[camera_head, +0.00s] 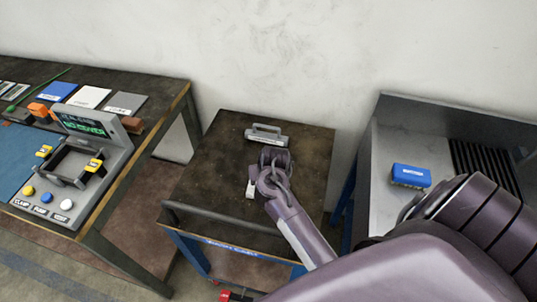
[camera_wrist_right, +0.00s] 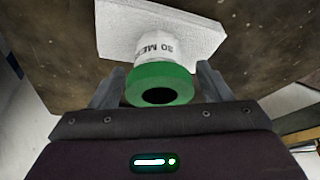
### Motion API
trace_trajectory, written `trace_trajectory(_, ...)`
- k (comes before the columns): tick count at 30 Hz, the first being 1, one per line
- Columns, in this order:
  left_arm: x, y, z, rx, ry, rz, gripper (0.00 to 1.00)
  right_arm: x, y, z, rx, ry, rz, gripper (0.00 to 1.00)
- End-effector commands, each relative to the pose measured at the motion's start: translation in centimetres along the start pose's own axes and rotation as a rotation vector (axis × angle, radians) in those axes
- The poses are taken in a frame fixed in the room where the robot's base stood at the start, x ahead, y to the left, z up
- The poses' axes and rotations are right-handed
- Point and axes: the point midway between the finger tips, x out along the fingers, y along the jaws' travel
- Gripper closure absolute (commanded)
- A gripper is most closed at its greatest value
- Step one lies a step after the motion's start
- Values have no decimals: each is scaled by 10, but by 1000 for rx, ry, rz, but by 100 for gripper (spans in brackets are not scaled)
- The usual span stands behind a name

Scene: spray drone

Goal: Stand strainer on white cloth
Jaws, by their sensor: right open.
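The strainer (camera_wrist_right: 162,76), with a green ring and a white body printed "80 ME…", stands on end in the right wrist view. Its white end meets a white textured square (camera_wrist_right: 200,30), which looks like the white cloth, on the brown cart top. My right gripper (camera_wrist_right: 162,84) is open, with one finger on each side of the strainer; contact cannot be told. In the head view the right gripper (camera_head: 273,163) is over the middle cart and hides the strainer. A small white patch (camera_head: 250,188) shows beside it. My left gripper is not in view.
A grey handled object (camera_head: 266,135) lies at the cart's back, and a rail (camera_head: 235,218) runs along its front. The left table holds a grey control device (camera_head: 75,165) and blue, white and grey squares. A blue box (camera_head: 410,175) sits in the right metal station.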

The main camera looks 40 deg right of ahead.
Motion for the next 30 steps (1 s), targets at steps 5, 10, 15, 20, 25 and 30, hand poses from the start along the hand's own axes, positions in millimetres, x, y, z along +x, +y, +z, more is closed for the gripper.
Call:
trace_trajectory(5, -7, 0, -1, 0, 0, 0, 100, -26, 1, -2, -5, 4, 3, 29)
trace_trajectory(10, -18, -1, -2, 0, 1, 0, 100, -66, 2, -3, -6, 6, 4, 29)
trace_trajectory(15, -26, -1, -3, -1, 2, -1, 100, -98, 1, -2, -6, 4, 3, 29)
trace_trajectory(20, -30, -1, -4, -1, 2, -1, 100, -116, 1, -2, -3, 2, 2, 29)
trace_trajectory(25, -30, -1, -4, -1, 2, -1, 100, -122, 0, -1, -1, 0, 1, 29)
trace_trajectory(30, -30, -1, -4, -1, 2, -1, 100, -121, 0, -1, 0, 0, 1, 29)
